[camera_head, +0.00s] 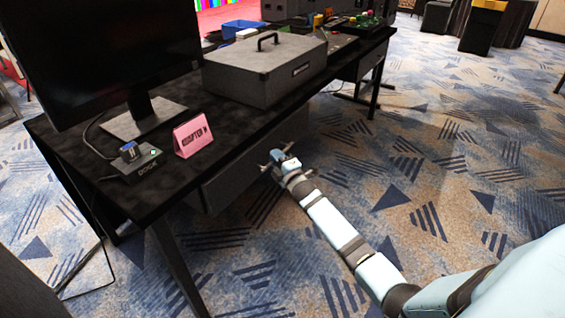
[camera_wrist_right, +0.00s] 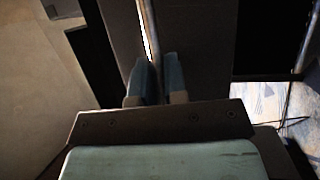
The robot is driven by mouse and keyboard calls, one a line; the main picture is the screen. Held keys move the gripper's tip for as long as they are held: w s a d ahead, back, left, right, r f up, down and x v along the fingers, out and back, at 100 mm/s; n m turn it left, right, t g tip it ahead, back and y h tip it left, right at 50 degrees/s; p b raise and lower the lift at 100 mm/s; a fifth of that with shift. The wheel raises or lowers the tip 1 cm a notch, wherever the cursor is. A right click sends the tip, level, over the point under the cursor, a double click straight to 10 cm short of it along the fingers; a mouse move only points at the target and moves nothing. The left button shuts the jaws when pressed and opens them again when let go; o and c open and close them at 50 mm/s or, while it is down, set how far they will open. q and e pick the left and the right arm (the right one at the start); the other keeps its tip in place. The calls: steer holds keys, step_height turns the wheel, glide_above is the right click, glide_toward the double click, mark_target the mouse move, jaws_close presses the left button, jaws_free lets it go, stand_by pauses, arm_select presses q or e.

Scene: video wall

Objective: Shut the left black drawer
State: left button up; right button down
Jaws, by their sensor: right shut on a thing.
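The left black drawer (camera_head: 232,178) hangs under the near part of the black desk. Its dark front shows below the desk's front edge; how far it stands out is hard to tell. My right gripper (camera_head: 277,158) is at this drawer's front, low beside the desk. In the right wrist view, its two fingers (camera_wrist_right: 156,84) are shut on the drawer handle (camera_wrist_right: 148,28), a long thin bar running away between the fingertips. The drawer's dark front panel (camera_wrist_right: 195,35) lies behind the bar. My left gripper is not in view.
On the desk (camera_head: 115,190) stand a monitor (camera_head: 95,55), a small dock (camera_head: 130,163), a pink sign (camera_head: 193,136) and a large grey case (camera_head: 265,70). Another drawer (camera_head: 371,60) is under the desk's far end. Patterned carpet to the right is clear.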

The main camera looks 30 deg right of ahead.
steer(key=shift+w+a, duration=0.3)
steer(key=shift+w, duration=0.5)
steer(key=c, duration=1.2)
jaws_free()
steer(key=shift+w+a, duration=0.1)
arm_select(q)
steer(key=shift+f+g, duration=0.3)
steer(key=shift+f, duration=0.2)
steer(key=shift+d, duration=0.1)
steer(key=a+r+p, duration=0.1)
steer(key=p, duration=0.2)
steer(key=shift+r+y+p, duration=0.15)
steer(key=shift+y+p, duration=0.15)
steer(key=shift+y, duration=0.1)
arm_select(e)
steer(key=s, duration=0.4)
steer(key=s+f, duration=0.1)
steer(key=s, duration=0.4)
steer(key=s+f, duration=0.1)
steer(key=s, duration=0.3)
steer(key=shift+s+f, duration=0.25)
steer(key=shift+s, duration=0.1)
